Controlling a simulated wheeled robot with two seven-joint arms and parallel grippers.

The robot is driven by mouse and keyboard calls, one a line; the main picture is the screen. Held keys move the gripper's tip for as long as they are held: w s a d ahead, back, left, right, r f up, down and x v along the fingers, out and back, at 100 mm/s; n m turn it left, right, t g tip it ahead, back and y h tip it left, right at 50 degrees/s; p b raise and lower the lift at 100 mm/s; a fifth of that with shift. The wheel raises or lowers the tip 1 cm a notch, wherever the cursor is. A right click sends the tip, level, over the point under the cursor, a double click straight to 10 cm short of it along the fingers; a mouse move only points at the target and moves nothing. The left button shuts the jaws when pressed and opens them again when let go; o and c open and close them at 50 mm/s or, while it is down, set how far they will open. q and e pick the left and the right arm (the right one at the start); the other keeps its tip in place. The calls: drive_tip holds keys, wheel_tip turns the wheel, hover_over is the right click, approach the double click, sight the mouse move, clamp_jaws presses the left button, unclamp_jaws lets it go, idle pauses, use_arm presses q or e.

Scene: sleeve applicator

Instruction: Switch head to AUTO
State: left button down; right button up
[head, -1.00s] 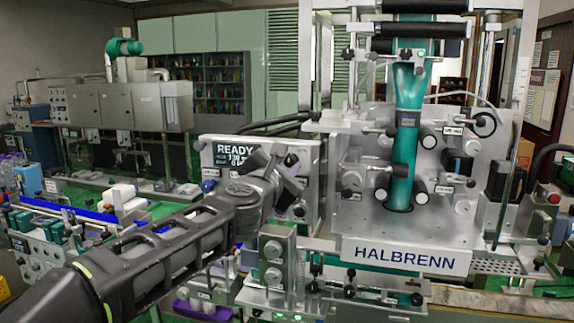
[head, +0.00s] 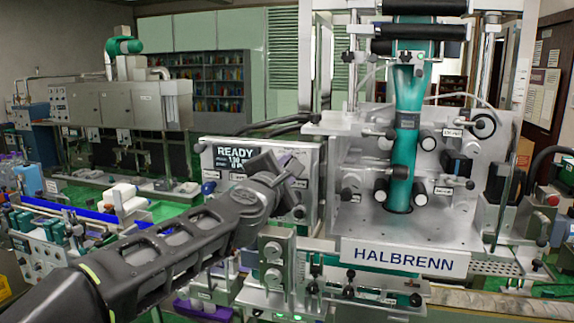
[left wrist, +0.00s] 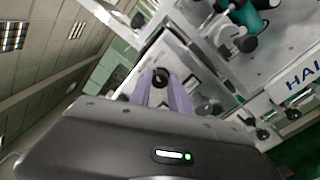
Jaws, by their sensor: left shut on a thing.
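The control panel (head: 218,160) stands at the left of the HALBRENN machine (head: 450,235). Its screen reads READY, with smaller figures below partly covered by my gripper. My left gripper (head: 294,172) reaches the right part of the panel from the lower left. In the left wrist view its two purple fingers (left wrist: 163,92) are closed about a black selector knob (left wrist: 160,75). The knob's labels and pointer setting are not readable. Another dark knob (left wrist: 190,109) lies just beside the fingers. My right gripper is not in view.
A blue knob (head: 208,187) sits on the panel's left edge. A block with round knobs (head: 273,262) stands below my gripper. A teal sleeve (head: 405,155) runs down the machine. A conveyor with bottles lies at the left.

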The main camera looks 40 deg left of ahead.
use_arm(q)
drive_tip(key=shift+f+m+p, duration=0.1)
drive_tip(key=shift+m+p, duration=0.35)
drive_tip(key=shift+m, duration=1.75)
drive_tip(key=c, duration=1.2)
unclamp_jaws()
drive_tip(key=shift+s, duration=0.1)
drive_tip(key=v, duration=0.7)
drive_tip(key=shift+s+d, duration=0.2)
drive_tip(key=shift+s, duration=0.1)
